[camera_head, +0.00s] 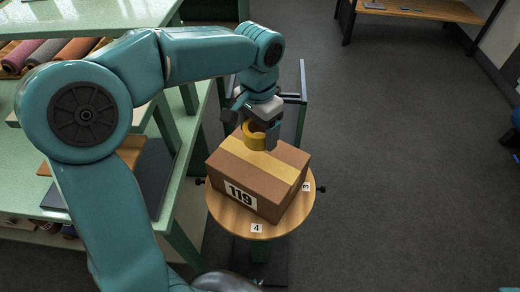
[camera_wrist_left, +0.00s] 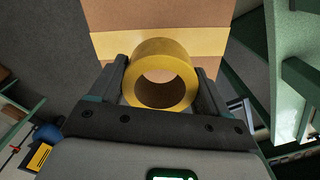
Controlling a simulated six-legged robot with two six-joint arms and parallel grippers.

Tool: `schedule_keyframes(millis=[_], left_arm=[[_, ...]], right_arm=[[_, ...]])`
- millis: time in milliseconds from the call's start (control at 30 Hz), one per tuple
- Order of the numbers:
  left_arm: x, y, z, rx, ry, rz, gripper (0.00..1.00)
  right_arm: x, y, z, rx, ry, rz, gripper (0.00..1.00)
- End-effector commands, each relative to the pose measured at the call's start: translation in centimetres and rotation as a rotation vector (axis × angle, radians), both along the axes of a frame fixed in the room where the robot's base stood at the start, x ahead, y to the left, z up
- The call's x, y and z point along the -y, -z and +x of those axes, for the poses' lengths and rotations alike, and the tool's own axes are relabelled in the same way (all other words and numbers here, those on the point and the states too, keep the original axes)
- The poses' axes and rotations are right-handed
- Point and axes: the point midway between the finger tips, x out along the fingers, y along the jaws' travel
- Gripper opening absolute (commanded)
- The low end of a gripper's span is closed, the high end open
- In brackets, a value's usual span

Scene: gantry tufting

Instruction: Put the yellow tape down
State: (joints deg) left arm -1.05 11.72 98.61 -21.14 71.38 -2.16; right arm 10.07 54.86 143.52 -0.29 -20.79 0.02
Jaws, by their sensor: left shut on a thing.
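My left gripper (camera_head: 262,132) is shut on a roll of yellow tape (camera_head: 254,136) above a brown cardboard box. The tape roll also shows in the left wrist view (camera_wrist_left: 160,72), held between the two dark fingers with its hole facing the camera. The box (camera_head: 230,172) is marked 119 and has a yellow strip (camera_head: 278,169) across its top. It stands on a round wooden turntable (camera_head: 225,218) with number labels at its rim. Whether the tape touches the box top cannot be told. My right gripper is not in view.
A green shelf unit (camera_head: 185,215) stands at the left, with rolled cloth (camera_head: 75,50) on an upper shelf. A dark frame (camera_head: 303,95) stands behind the turntable. A wooden table (camera_head: 425,10) is at the back right. The grey floor (camera_head: 410,160) at the right is clear.

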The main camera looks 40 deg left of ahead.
Motion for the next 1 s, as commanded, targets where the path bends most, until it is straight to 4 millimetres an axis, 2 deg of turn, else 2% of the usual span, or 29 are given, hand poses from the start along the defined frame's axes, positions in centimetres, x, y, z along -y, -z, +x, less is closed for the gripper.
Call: schedule_keyframes(millis=[33, 100, 267, 400, 500, 900, 933, 967, 1000], left_arm=[[0.0, 1.1, 0.0, -0.003, 0.000, 0.001, 0.45], [0.0, 2.1, 0.0, -0.002, 0.000, 0.000, 0.45], [0.0, 3.5, 0.2, -0.002, -0.001, -0.001, 0.45], [0.1, 5.9, 0.3, -0.004, 0.000, 0.000, 0.45], [0.0, 7.0, 0.4, -0.002, 0.000, 0.000, 0.45], [0.1, 7.6, 0.4, 0.000, 0.000, 0.000, 0.45], [0.1, 7.4, 0.4, 0.000, 0.000, 0.000, 0.86], [0.1, 7.4, 0.4, 0.000, 0.000, 0.000, 0.96], [0.1, 7.4, 0.4, 0.000, 0.000, 0.000, 1.00]], right_arm=[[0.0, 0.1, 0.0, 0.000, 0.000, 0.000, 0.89], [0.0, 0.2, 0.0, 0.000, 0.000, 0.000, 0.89], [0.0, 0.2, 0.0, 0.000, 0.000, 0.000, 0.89], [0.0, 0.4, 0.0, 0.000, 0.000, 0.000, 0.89], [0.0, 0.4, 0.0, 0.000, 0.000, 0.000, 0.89], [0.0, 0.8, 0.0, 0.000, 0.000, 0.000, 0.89], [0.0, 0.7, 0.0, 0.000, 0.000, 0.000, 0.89], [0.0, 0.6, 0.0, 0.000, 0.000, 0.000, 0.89], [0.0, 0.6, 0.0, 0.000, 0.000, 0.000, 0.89]])
